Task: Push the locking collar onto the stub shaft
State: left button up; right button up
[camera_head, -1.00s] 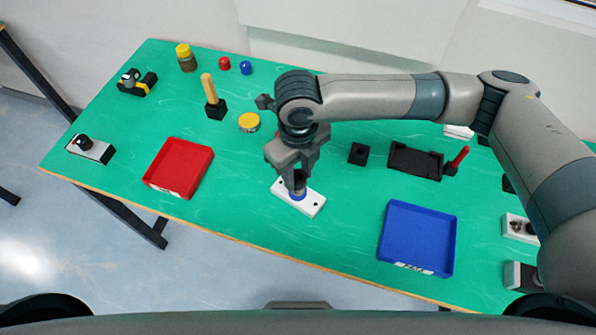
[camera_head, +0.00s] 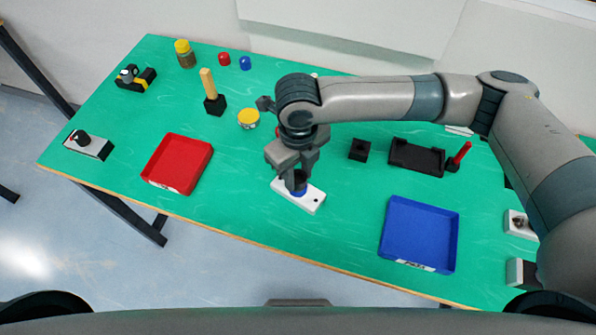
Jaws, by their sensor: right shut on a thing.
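My right gripper (camera_head: 297,187) points down over a white plate (camera_head: 311,203) near the table's front edge. The ring is at or just above the plate's top. The fingers hide most of it. The stub shaft cannot be made out; the gripper and collar cover the plate's middle. I cannot tell how far the collar sits on a shaft. My left gripper is not in view.
A red tray (camera_head: 206,153) lies to the left, a blue tray (camera_head: 453,240) to the right. A black block (camera_head: 359,150) and a black tray (camera_head: 417,157) stand behind right. A yellow-topped tin (camera_head: 249,119) and a wooden-handled post (camera_head: 209,88) stand behind left. Bare green table surrounds the plate.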

jog(key=shift+f+b, duration=0.4)
jog(key=shift+f, duration=0.5)
jog(key=o, duration=1.2)
jog(key=shift+o, duration=0.2)
jog(key=shift+r, duration=0.15)
notch_tip(320, 180, up, 17)
jog(key=b, duration=0.3)
jog(key=shift+b, duration=0.35)
jog(key=shift+r, duration=0.2)
